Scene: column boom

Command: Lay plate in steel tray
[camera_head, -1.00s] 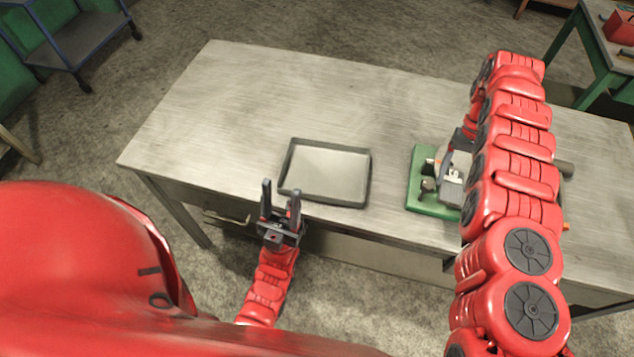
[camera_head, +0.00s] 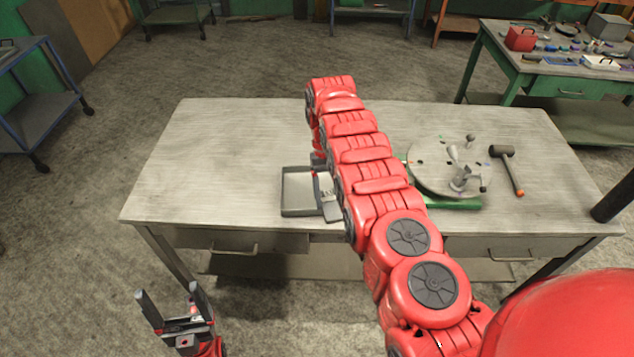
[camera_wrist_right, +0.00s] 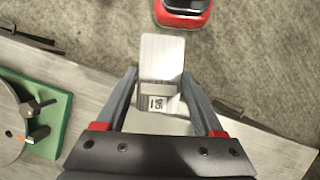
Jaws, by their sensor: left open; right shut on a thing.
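The steel tray (camera_head: 297,190) is a shallow rectangle near the table's front edge in the head view; my right arm hides its right part. My right gripper (camera_head: 322,180) is over the tray's right side, mostly behind my arm. In the right wrist view, that gripper (camera_wrist_right: 160,82) is shut on the plate (camera_wrist_right: 162,58), a small grey metal rectangle with a dark-printed label. The plate also shows in the head view (camera_head: 331,209) at the tray's right side. I cannot tell whether it touches the tray. My left gripper (camera_head: 168,294) is open and empty, low in front of the table.
On the table's right, a round metal disc (camera_head: 432,177) with fittings sits on a green base (camera_head: 455,204). A black-headed hammer (camera_head: 508,168) lies to its right. The table's left half (camera_head: 205,165) is clear. A dark post (camera_head: 615,198) stands at the right edge.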

